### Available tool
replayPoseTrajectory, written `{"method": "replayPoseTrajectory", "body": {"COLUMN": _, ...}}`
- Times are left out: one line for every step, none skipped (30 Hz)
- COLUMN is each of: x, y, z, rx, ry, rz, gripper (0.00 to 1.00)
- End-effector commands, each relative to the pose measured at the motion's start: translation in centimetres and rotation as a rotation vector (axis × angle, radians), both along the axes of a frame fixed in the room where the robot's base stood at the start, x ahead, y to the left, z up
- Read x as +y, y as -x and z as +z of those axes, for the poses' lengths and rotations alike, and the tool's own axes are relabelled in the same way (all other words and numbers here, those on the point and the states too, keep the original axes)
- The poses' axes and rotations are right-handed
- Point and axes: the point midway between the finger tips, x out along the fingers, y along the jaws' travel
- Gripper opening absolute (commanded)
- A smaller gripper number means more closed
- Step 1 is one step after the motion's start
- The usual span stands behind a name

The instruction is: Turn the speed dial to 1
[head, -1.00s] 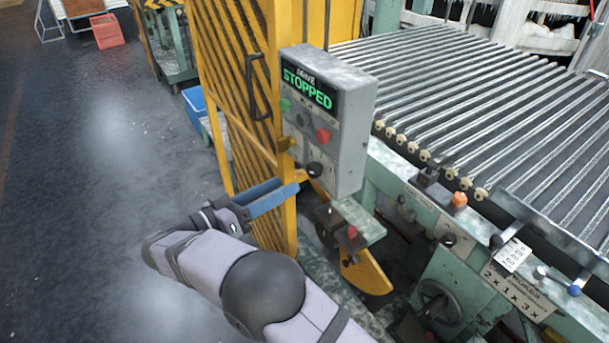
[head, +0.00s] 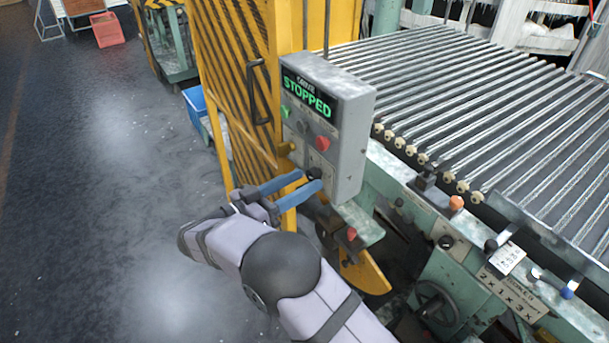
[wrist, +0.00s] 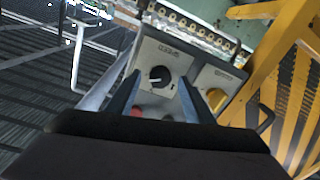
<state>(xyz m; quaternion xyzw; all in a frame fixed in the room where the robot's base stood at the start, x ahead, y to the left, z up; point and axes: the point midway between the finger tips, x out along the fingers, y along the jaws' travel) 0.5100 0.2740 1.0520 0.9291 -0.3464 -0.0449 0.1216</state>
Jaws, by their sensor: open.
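The grey control box (head: 345,130) has a screen reading STOPPED. Its black dial (head: 314,173) is low on the front face, partly behind my fingers. I take it for the speed dial. In the wrist view the dial (wrist: 158,77) shows a pale pointer mark directed left; the lettering around it is too small to read. My gripper (head: 310,180) is open, its two blue fingers reaching toward the dial. In the wrist view the open gripper (wrist: 158,80) has one finger on each side of the dial; I cannot tell whether either touches it.
The yellow striped guard (head: 235,80) stands close left of the box. A roller conveyor (head: 470,100) lies to the right. Floor at left is clear.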

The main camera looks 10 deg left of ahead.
Motion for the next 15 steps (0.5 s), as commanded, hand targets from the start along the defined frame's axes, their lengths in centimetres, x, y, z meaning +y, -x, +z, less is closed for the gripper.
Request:
{"method": "replayPoseTrajectory", "body": {"x": -0.39, "y": -0.39, "z": 0.15, "rx": 0.002, "ry": 0.001, "rz": -0.002, "gripper": 0.48}}
{"method": "replayPoseTrajectory", "body": {"x": -0.52, "y": -0.54, "z": 0.1, "rx": 0.002, "ry": 0.001, "rz": -0.001, "gripper": 0.48}}
{"method": "replayPoseTrajectory", "body": {"x": -0.67, "y": -0.72, "z": 0.07, "rx": 0.003, "ry": 0.002, "rz": 0.0, "gripper": 0.48}}
{"method": "replayPoseTrajectory", "body": {"x": -0.75, "y": -0.83, "z": 0.05, "rx": 0.003, "ry": 0.002, "rz": 0.0, "gripper": 0.48}}
{"method": "replayPoseTrajectory", "body": {"x": -0.83, "y": -0.92, "z": 0.03, "rx": 0.003, "ry": 0.002, "rz": 0.0, "gripper": 0.48}}
{"method": "replayPoseTrajectory", "body": {"x": -0.91, "y": -1.01, "z": 0.0, "rx": 0.003, "ry": 0.002, "rz": 0.0, "gripper": 0.48}}
{"method": "replayPoseTrajectory", "body": {"x": -0.95, "y": -1.06, "z": -0.02, "rx": 0.001, "ry": 0.002, "rz": 0.0, "gripper": 0.48}}
{"method": "replayPoseTrajectory", "body": {"x": -0.96, "y": -1.08, "z": -0.03, "rx": 0.001, "ry": 0.002, "rz": 0.0, "gripper": 0.48}}
{"method": "replayPoseTrajectory", "body": {"x": -0.99, "y": -1.1, "z": -0.05, "rx": 0.001, "ry": 0.002, "rz": 0.0, "gripper": 0.48}}
{"method": "replayPoseTrajectory", "body": {"x": -0.98, "y": -1.11, "z": -0.07, "rx": 0.001, "ry": 0.002, "rz": 0.0, "gripper": 0.48}}
{"method": "replayPoseTrajectory", "body": {"x": -0.98, "y": -1.1, "z": -0.08, "rx": 0.002, "ry": 0.001, "rz": 0.001, "gripper": 0.48}}
{"method": "replayPoseTrajectory", "body": {"x": -0.96, "y": -1.1, "z": -0.08, "rx": 0.002, "ry": 0.001, "rz": 0.001, "gripper": 0.48}}
{"method": "replayPoseTrajectory", "body": {"x": -0.96, "y": -1.1, "z": -0.08, "rx": 0.002, "ry": 0.001, "rz": 0.001, "gripper": 0.48}}
{"method": "replayPoseTrajectory", "body": {"x": -0.96, "y": -1.1, "z": -0.08, "rx": 0.002, "ry": 0.001, "rz": 0.001, "gripper": 0.48}}
{"method": "replayPoseTrajectory", "body": {"x": -0.96, "y": -1.09, "z": -0.08, "rx": 0.002, "ry": 0.001, "rz": 0.001, "gripper": 0.43}}
